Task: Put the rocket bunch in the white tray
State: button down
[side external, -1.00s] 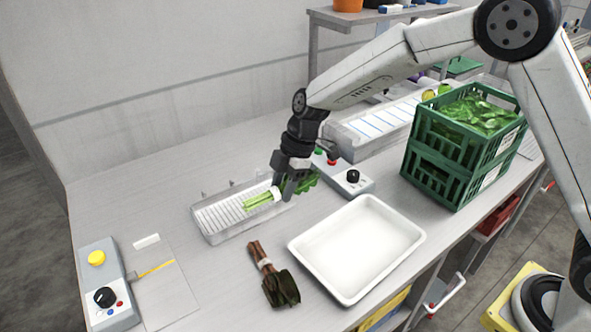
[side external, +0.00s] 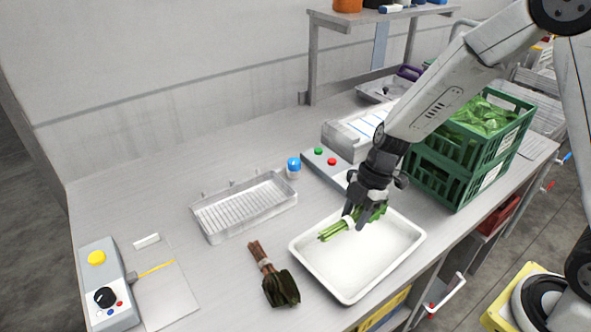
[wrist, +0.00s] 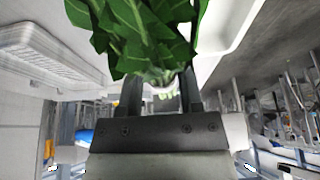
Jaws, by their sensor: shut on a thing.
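My gripper (side external: 366,207) is shut on the rocket bunch (side external: 333,230), a bundle of green leaves and pale green stems with a white band. The bunch is over the white tray (side external: 350,292), its stems pointing left in the side view. I cannot tell whether it touches the tray floor. In the wrist view the leaves (wrist: 140,30) fill the top middle, in front of the fingers (wrist: 162,95). The white tray is otherwise empty, and its rim (wrist: 240,28) shows at the upper right of the wrist view.
A dark wilted bunch (side external: 270,272) with brown stems lies left of the tray. An empty ribbed clear tray (side external: 245,208) is behind it. Stacked green crates (side external: 440,182) with greens stand to the right. A blue-capped jar (side external: 293,168) and a button box (side external: 325,163) sit behind.

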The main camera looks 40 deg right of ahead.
jog(key=shift+s+d+f, duration=0.25)
jog(key=shift+s+d, duration=0.15)
jog(key=shift+s, duration=0.3)
send_over(352, 254)
jog(key=d, duration=0.1)
jog(key=shift+f, duration=2.2)
jog(key=shift+f, duration=1.8)
jog(key=shift+f, duration=0.1)
jog(key=shift+c, duration=1.3)
grip_release()
